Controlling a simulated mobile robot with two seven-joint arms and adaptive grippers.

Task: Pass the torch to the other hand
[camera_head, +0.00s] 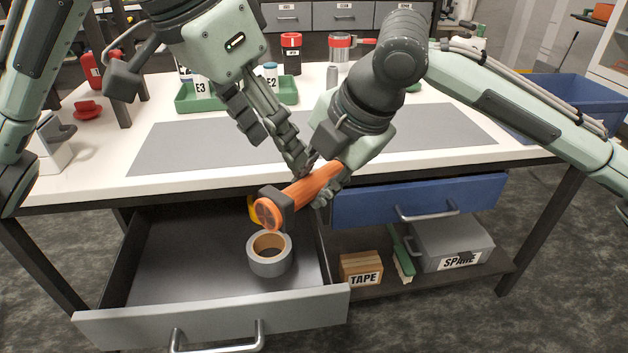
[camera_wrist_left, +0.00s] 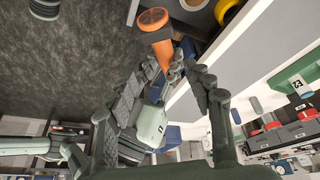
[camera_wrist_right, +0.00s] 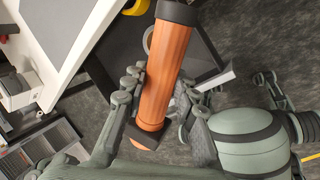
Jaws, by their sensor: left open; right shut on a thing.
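The torch (camera_head: 318,184) has an orange body and a dark collar around its head. It is held tilted above the open drawer, head toward the lower left. My right gripper (camera_head: 325,181) is shut on the torch's body, and the right wrist view shows the orange barrel (camera_wrist_right: 165,75) between its fingers. My left gripper (camera_head: 276,152) is open, fingers pointing down, just above and beside the torch. In the left wrist view the torch (camera_wrist_left: 160,42) lies beyond and partly between the open fingertips; contact with them cannot be told.
The open grey drawer (camera_head: 160,327) below holds a tape roll (camera_head: 268,265) and a partly hidden yellow thing (camera_head: 253,208). A blue drawer (camera_head: 450,196) is beside it. The bench top (camera_head: 140,178) has a grey mat (camera_head: 185,150) and a green tray (camera_head: 190,107) behind.

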